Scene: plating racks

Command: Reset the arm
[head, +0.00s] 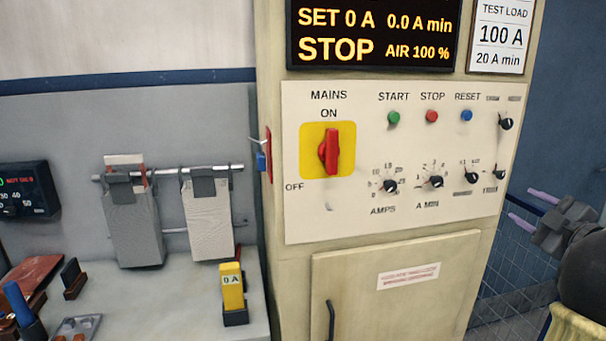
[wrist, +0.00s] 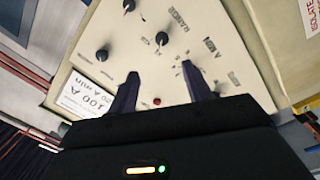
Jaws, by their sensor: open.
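My gripper (head: 530,207) is at the right edge of the head view, to the right of the cabinet, with its two pale purple fingers apart and pointing left. In the wrist view my gripper (wrist: 158,88) shows two dark fingers spread apart with nothing between them. Beyond them is the control panel (wrist: 215,75), seen turned and tilted. In the head view the cream panel (head: 350,225) carries a red mains switch (head: 331,152) standing upright on a yellow plate, toward ON. A green START button (head: 394,117), a red STOP button (head: 432,116) and a blue RESET button (head: 467,115) sit in a row.
A display (head: 375,35) above the panel reads SET 0 A, STOP. Below is a cabinet door (head: 400,300). At left, two grey pieces hang on a rail (head: 170,172) over a bench (head: 190,310) with a yellow meter (head: 232,287). Wire mesh (head: 520,270) stands behind my gripper.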

